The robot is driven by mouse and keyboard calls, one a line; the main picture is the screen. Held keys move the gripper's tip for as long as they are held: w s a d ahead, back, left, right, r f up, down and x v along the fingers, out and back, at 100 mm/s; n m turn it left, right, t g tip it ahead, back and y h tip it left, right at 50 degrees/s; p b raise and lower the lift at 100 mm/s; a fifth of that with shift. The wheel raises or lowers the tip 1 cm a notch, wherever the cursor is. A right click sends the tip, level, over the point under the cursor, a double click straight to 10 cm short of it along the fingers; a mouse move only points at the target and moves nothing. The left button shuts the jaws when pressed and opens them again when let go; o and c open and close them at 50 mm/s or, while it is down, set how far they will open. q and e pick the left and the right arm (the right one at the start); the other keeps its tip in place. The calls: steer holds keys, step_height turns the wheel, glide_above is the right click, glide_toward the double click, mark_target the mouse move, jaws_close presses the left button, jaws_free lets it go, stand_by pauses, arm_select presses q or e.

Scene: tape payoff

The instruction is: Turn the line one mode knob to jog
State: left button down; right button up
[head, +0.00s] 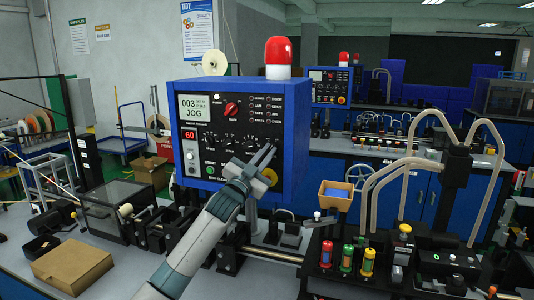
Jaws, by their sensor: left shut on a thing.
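The blue line one control box (296,130) stands in the middle with a black front panel. Its screen (194,107) reads 003 and JOG, and a red readout below shows 60. A row of small dark knobs (229,139) crosses the panel, with a red knob (231,109) above. My right gripper is not in view.
A red beacon (278,52) tops the box. A cardboard box (73,268) lies on the bench at front left. A second blue control box (331,86) is behind.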

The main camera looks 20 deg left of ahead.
arm_select(q)
steer(key=shift+a+r+m, duration=0.1)
steer(key=shift+r+m, duration=0.2)
steer(key=shift+m, duration=0.1)
steer(key=c, duration=1.9)
jaws_free()
steer(key=shift+o, duration=0.3)
steer(key=shift+f, duration=0.15)
steer(key=shift+w+f, duration=0.15)
steer(key=shift+f, duration=0.05)
steer(key=b+v, duration=0.6)
steer(key=v, duration=1.1)
steer(key=shift+s, duration=0.2)
steer(key=shift+a, duration=0.1)
